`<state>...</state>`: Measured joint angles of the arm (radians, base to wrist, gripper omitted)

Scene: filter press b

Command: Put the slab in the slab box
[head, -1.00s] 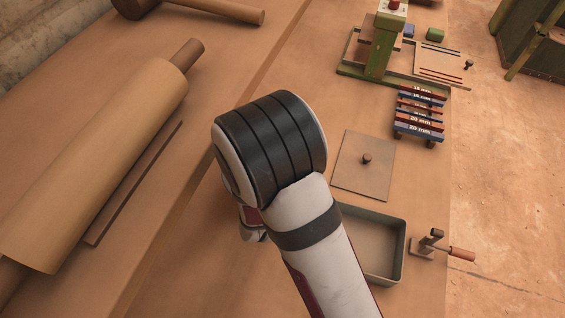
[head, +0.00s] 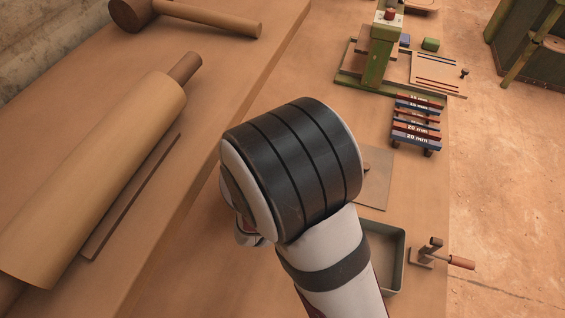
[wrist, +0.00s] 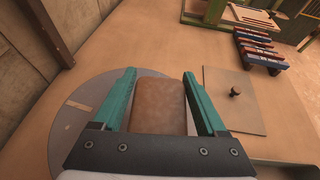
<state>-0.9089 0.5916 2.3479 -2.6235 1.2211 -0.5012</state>
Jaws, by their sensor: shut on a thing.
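The slab (wrist: 158,105) is a reddish-brown block with rounded corners. In the wrist view it sits between the two teal fingers of my gripper (wrist: 159,75), which is shut on it. A grey round disc (wrist: 72,120) lies beneath and to the left; I cannot tell whether the slab touches it. In the head view my arm hides the gripper and slab. An open grey-green box (head: 390,250), likely the slab box, is at the lower right, partly covered by my arm. Its visible floor is bare.
A flat lid with a knob (head: 376,190) lies behind the box; it also shows in the wrist view (wrist: 228,115). A clamp with a handle (head: 430,252) is right of the box. Marked strips (head: 416,125) and a green press (head: 380,60) stand farther back. A roller (head: 95,180) lies left.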

